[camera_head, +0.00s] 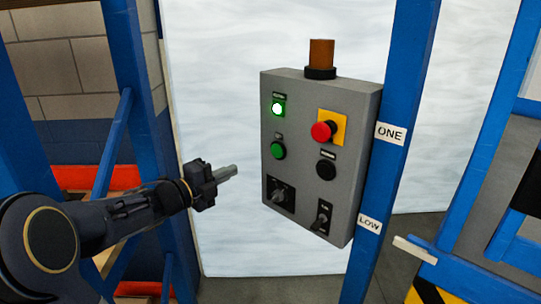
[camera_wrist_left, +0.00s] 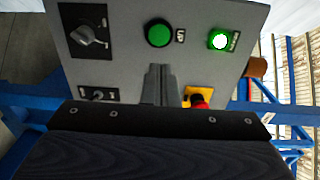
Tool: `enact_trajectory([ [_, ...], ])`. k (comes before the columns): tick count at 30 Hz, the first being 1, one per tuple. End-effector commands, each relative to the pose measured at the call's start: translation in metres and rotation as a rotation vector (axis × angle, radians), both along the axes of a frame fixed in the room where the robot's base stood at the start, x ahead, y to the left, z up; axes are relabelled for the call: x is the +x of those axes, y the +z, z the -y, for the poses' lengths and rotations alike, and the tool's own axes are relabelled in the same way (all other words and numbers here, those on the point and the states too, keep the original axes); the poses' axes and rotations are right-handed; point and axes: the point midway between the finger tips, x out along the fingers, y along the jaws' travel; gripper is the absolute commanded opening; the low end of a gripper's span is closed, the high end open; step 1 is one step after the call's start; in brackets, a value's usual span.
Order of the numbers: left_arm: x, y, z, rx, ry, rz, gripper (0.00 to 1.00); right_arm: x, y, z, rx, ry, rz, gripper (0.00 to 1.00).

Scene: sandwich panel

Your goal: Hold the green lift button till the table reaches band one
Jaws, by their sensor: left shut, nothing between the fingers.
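The green button (camera_head: 278,150) sits on the left half of a grey control panel (camera_head: 300,150), below a lit green lamp (camera_head: 278,109). My left gripper (camera_head: 232,170) is shut and empty, its tips left of the panel and apart from the green button. In the left wrist view the shut fingers (camera_wrist_left: 158,85) point at the panel just below the green button (camera_wrist_left: 159,33). On the blue post are a ONE label (camera_head: 390,133) and, lower, a LOW label (camera_head: 369,224). A pale pointer (camera_head: 414,249) on the blue frame is slightly below LOW. My right gripper is not in view.
The panel also carries a red mushroom button (camera_head: 323,131) on yellow, a black button (camera_head: 326,169), a rotary knob (camera_head: 280,196) and a small switch (camera_head: 321,216). An amber beacon (camera_head: 321,54) stands on top. Blue posts flank the panel.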

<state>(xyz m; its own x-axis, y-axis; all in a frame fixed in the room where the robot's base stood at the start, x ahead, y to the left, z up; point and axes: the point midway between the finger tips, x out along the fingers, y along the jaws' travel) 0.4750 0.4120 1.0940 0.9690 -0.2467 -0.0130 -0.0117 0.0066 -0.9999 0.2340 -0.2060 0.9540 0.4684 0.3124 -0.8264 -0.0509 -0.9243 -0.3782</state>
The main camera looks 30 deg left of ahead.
Motion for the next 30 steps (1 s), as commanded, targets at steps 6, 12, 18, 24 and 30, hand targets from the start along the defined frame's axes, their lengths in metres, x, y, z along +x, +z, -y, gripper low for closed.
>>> enact_trajectory([
  [6,0.006,0.0,0.002,-0.002,-0.001,0.0,0.0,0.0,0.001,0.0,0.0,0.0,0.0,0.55],
  [12,0.036,0.001,0.01,-0.005,-0.003,-0.001,0.0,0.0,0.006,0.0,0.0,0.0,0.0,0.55],
  [18,0.078,0.0,0.021,-0.006,-0.003,-0.001,0.0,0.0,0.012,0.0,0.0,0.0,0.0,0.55],
  [24,0.114,0.0,0.03,-0.005,-0.001,-0.001,0.0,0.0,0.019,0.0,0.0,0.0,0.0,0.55],
  [30,0.132,-0.001,0.034,-0.003,0.0,0.0,0.0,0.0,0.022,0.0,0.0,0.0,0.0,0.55],
])
